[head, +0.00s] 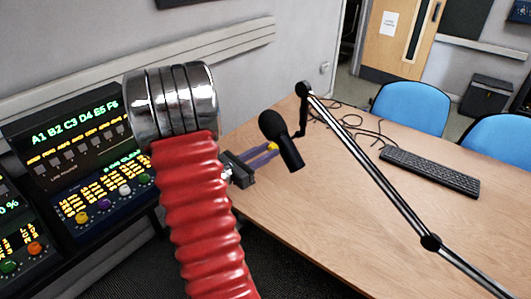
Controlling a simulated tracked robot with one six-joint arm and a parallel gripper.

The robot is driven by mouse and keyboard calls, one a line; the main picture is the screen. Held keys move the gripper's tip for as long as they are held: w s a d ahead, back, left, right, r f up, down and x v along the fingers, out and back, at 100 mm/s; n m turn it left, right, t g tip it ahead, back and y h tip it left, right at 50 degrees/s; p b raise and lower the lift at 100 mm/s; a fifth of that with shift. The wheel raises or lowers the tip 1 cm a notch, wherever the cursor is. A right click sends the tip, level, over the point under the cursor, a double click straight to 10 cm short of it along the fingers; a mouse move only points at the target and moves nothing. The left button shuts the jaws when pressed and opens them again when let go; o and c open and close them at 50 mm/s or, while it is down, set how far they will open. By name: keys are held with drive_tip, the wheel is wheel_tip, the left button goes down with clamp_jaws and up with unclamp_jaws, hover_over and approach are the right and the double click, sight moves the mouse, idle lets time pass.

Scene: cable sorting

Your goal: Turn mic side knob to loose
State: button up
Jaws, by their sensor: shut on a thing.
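The black microphone (288,152) hangs tilted from its boom arm (370,170), its round foam head up and to the left. My gripper (268,150), with purple fingers, reaches in from the left to the side of the microphone. The knob is small and partly hidden by the fingers. I cannot tell which way it is turned or how tight it is.
A wooden table (330,230) spreads beneath, with a black keyboard (430,172) and loose dark cables (345,122). Control panels with lit displays (75,140) stand at the left. Blue chairs (410,107) are at the far side. My red ribbed arm covers the centre-left.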

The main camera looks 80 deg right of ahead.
drive_tip(key=o, duration=1)
drive_tip(key=shift+o, duration=0.2)
drive_tip(key=v, duration=1.3)
drive_tip(key=shift+w+a, duration=0.3)
drive_tip(key=shift+f, duration=0.1)
